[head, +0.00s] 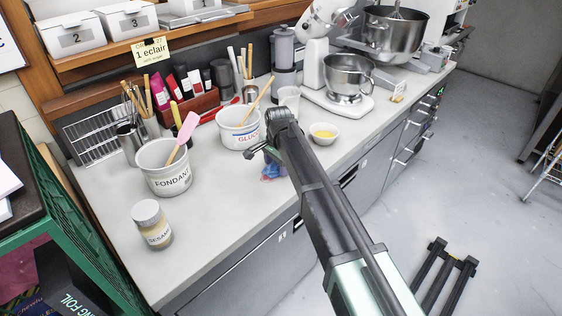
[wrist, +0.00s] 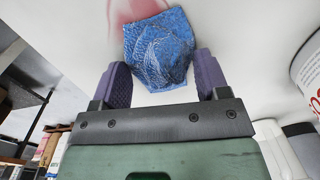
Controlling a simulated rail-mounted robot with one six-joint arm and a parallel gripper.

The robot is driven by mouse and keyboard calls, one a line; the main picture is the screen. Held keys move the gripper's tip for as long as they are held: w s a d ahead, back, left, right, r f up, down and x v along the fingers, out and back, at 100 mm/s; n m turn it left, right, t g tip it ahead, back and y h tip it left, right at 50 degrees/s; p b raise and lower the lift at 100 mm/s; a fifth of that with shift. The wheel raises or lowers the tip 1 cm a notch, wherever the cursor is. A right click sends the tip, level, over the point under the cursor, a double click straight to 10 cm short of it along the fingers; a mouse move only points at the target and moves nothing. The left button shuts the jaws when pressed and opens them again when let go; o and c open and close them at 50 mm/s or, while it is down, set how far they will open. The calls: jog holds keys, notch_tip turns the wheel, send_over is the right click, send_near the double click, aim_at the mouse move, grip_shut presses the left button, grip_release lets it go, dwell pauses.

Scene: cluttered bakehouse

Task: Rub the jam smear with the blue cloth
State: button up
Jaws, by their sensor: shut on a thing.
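The blue cloth (wrist: 158,48) is bunched between the purple fingers of my gripper (wrist: 162,75) in the wrist view. The jam smear (wrist: 128,10) is a red-pink patch on the pale worktop at the top edge of that view, and the cloth covers part of it. In the head view the cloth (head: 272,173) shows as a small blue patch low on the worktop, beside my forearm. My arm hides most of my gripper and the smear there. I cannot tell how firmly the cloth presses on the worktop.
The worktop (head: 230,210) is clear in front of the cloth. A glucose tub (head: 238,138) stands behind it to the left, and a small yellow-filled bowl (head: 324,134) to the right. A fondant tub (head: 166,178) and a lidded jar (head: 152,232) stand further left.

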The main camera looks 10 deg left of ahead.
aim_at(269, 169)
jog(key=shift+s+a, duration=0.45)
jog(key=shift+s, duration=0.35)
jog(key=shift+s+a, duration=0.45)
jog(key=shift+s, duration=0.35)
jog(key=shift+s+a, duration=0.6)
jog(key=shift+s, duration=0.2)
jog(key=shift+s+a, duration=0.55)
jog(key=shift+s, duration=0.25)
notch_tip(269, 169, up, 6)
jog(key=p, duration=0.6)
jog(key=shift+w, duration=0.1)
notch_tip(269, 169, up, 3)
jog(key=p, duration=0.3)
